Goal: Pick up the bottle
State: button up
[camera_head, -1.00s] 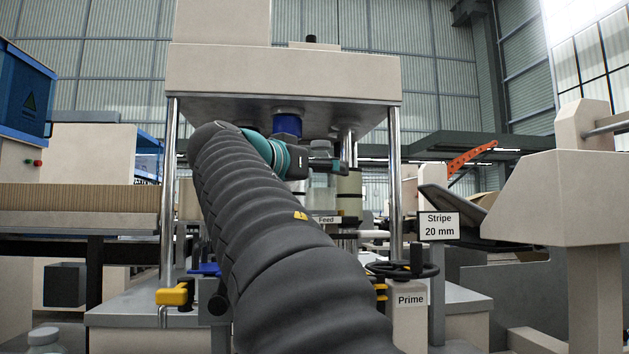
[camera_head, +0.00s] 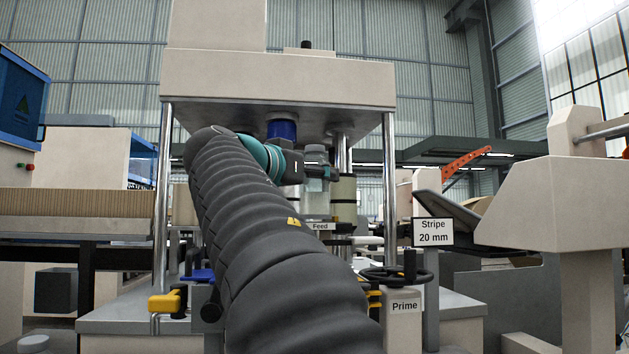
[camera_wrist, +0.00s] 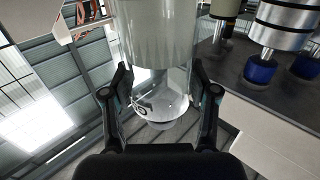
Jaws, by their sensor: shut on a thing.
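A clear, see-through bottle (camera_head: 316,200) stands out beyond the end of my arm, under the press-like machine, in the head view. My gripper (camera_head: 325,173) is at its upper part and covers some of it. In the wrist view the clear bottle (camera_wrist: 158,45) fills the top middle, with its rounded, glassy end pointing toward my palm. The two dark fingers of my gripper (camera_wrist: 160,95) lie on either side of it, shut on it. I cannot tell whether the bottle is still resting on something.
The machine's beige crossbeam (camera_head: 280,82) hangs above my gripper, with a blue cylinder (camera_head: 282,129) beneath it. Metal posts (camera_head: 390,190) stand on both sides. A "Stripe 20 mm" sign (camera_head: 432,232) and a black handwheel (camera_head: 397,274) are to the right. A white-capped container (camera_head: 33,343) is at lower left.

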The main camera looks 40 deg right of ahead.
aim_at(312, 149)
jog(key=r, duration=0.1)
jog(key=r+p, duration=0.1)
jog(key=r, duration=0.2)
jog(key=shift+s+d+r, duration=0.1)
jog(key=shift+s+r, duration=0.2)
jog(key=shift+s, duration=0.05)
jog(key=s+d+r, duration=0.3)
jog(key=s+r, duration=0.3)
jog(key=s, duration=0.4)
jog(key=shift+s+d, duration=0.15)
jog(key=shift+s, duration=0.05)
